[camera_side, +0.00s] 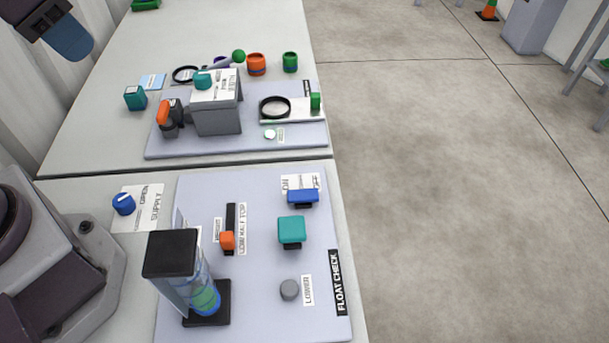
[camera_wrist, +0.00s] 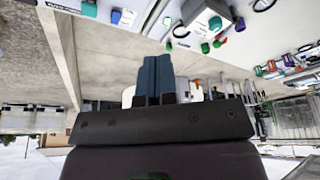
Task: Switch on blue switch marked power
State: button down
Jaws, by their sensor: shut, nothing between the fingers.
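A blue switch (camera_side: 302,197) sits near the far right corner of the front panel, beside a white label with ON and OFF at its two ends. I cannot read the word power on it. A round blue knob (camera_side: 123,204) stands to the left by a label reading SUPPLY and OPEN. My gripper (camera_wrist: 155,62) shows in the wrist view with its two dark blue fingers together and nothing between them. In the side view its blue fingers (camera_side: 70,40) are at the top left, well apart from the blue switch.
The front panel (camera_side: 265,320) also holds a teal block (camera_side: 291,230), an orange slider (camera_side: 227,240), a grey button (camera_side: 290,290) and a tall clear tube with a black cap (camera_side: 172,252). A second panel (camera_side: 180,150) behind carries a grey box (camera_side: 216,105) and a black ring (camera_side: 275,107).

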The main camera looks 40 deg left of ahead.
jog(key=w+d+f+g, duration=0.3)
jog(key=w+d+f, duration=0.4)
jog(key=w+d, duration=0.25)
jog(key=n, duration=1)
send_over(312, 193)
notch_tip(312, 193, down, 8)
jog(key=shift+f+g, duration=0.1)
jog(key=shift+g, duration=0.3)
notch_tip(312, 193, down, 14)
jog(key=shift+f, duration=0.1)
